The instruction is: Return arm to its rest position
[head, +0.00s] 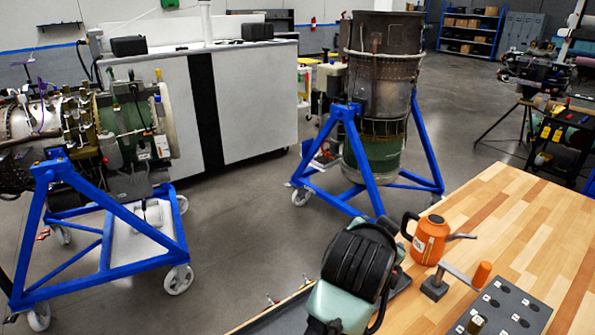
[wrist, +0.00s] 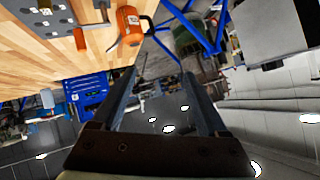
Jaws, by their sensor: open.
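My arm (head: 350,270) shows at the bottom centre of the head view, folded, with black and pale green links, beside the wooden table's left edge. My gripper (wrist: 160,75) shows in the wrist view with its two dark fingers apart and nothing between them. I cannot make out its fingertips in the head view. The wrist picture is upside down, with ceiling lights at the bottom.
The wooden table (head: 540,215) carries an orange can (head: 430,240), an orange-handled crank (head: 482,275) and a grey numbered board (head: 525,312). Blue wheeled stands (head: 105,230) (head: 345,115) hold turbine engines. Grey floor (head: 240,220) lies open between them.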

